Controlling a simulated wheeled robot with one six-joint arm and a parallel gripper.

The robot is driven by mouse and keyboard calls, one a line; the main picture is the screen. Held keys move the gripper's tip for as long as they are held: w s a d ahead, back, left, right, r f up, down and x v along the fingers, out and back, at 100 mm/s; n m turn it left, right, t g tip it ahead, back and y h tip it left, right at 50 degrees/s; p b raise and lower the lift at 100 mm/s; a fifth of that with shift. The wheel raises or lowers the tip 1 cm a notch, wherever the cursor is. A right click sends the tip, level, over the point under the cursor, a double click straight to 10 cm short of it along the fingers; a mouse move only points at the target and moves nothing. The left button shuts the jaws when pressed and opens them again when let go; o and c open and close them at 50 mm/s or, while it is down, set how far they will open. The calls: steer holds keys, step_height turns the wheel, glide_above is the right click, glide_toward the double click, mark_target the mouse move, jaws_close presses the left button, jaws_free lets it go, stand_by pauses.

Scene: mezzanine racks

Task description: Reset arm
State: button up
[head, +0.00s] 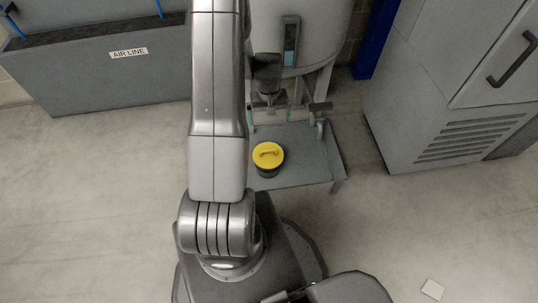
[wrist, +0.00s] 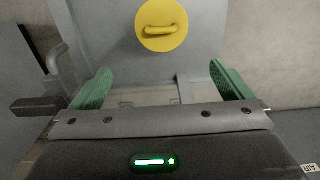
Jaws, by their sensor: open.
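My gripper (wrist: 160,82) shows in the wrist view with its two green fingers spread wide and nothing between them. In the head view my arm runs up the middle of the picture and hides part of the scene; the gripper end is small and partly covered there. A round yellow lid with a raised handle (head: 268,155) tops a dark container on a low grey platform. The yellow lid (wrist: 162,27) also shows in the wrist view, beyond the fingertips and apart from them.
The low grey platform (head: 310,158) stands before a large grey tank (head: 325,30) on legs. A grey trough marked AIR LINE (head: 90,80) is at the left. A grey cabinet (head: 430,110) with a dark handle is at the right. A small pale tile (head: 433,289) lies on the open floor.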

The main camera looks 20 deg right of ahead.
step_height(320, 180, up, 10)
steer(key=p, duration=0.6)
steer(key=shift+f, duration=0.1)
